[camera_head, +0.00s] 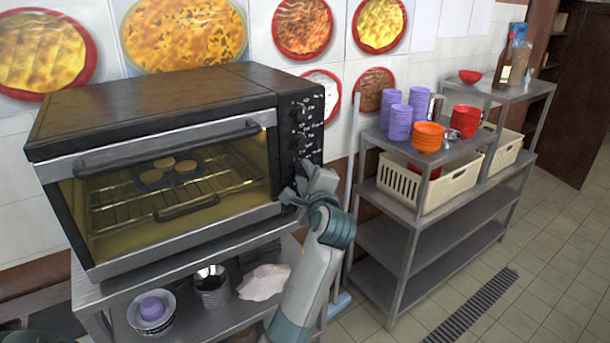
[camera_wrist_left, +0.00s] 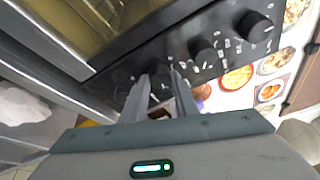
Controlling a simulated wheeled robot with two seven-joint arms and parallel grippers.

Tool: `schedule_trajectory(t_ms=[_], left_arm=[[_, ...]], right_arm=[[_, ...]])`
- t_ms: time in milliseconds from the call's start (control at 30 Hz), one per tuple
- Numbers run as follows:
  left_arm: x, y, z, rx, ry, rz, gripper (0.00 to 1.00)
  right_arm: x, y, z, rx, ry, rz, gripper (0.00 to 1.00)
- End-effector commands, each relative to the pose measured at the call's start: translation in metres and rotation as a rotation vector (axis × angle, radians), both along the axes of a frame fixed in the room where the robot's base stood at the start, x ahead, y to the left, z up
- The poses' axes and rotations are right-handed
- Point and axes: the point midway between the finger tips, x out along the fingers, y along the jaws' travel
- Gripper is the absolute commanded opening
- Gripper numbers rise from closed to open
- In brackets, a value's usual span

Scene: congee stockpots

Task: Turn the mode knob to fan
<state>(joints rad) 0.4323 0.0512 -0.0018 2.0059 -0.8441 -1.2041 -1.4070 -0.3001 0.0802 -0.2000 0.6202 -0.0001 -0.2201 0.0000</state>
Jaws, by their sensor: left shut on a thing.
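A black oven (camera_head: 160,105) with a glass door stands on a metal stand. Its dark control panel (camera_head: 313,115) on the right side carries a column of knobs and white markings. My left gripper (camera_head: 302,183) is at the lower part of this panel. In the left wrist view, its two fingers (camera_wrist_left: 161,92) are closed around a black knob (camera_wrist_left: 160,80). Two more black knobs, one nearer (camera_wrist_left: 205,51) and one farther (camera_wrist_left: 254,26), show beyond it, clear of the fingers. I cannot read the markings or tell which mode the knob points to. My right gripper is not in view.
The oven door is closed over a rack (camera_head: 175,192) and a dark muffin tin (camera_head: 168,173). Below are bowls (camera_head: 212,290) and a white cloth (camera_head: 264,283). At right, a metal shelf (camera_head: 400,255) holds stacked cups, orange bowls (camera_head: 428,137) and a cream basket (camera_head: 445,187).

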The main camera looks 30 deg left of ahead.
Motion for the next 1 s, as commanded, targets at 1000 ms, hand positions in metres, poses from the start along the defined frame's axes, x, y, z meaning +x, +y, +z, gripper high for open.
schedule_trajectory(t_ms=[1000], left_arm=[[-0.048, -0.052, 0.003, -0.001, -0.003, -0.002, 0.46]], right_arm=[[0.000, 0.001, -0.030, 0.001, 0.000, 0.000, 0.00]])
